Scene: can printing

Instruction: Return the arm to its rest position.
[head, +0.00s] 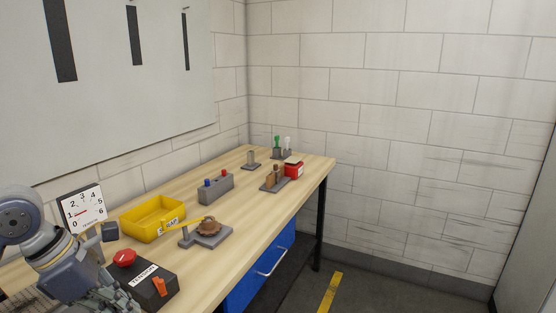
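My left arm comes in at the lower left, with grey joints folded over the near left end of the workbench. My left gripper (102,295) is at the bottom of the picture, close beside the dark control box (143,281). Its fingers are partly cut off by the lower edge, so I cannot tell whether they are open or shut. No held object can be made out. My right arm and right gripper are out of view.
The wooden workbench (240,250) holds a dial gauge (83,208), a yellow bin (153,219), a grey stand with a brown round piece (208,228), a grey block with blue and red knobs (216,188) and small items at the far end. Floor to the right is clear.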

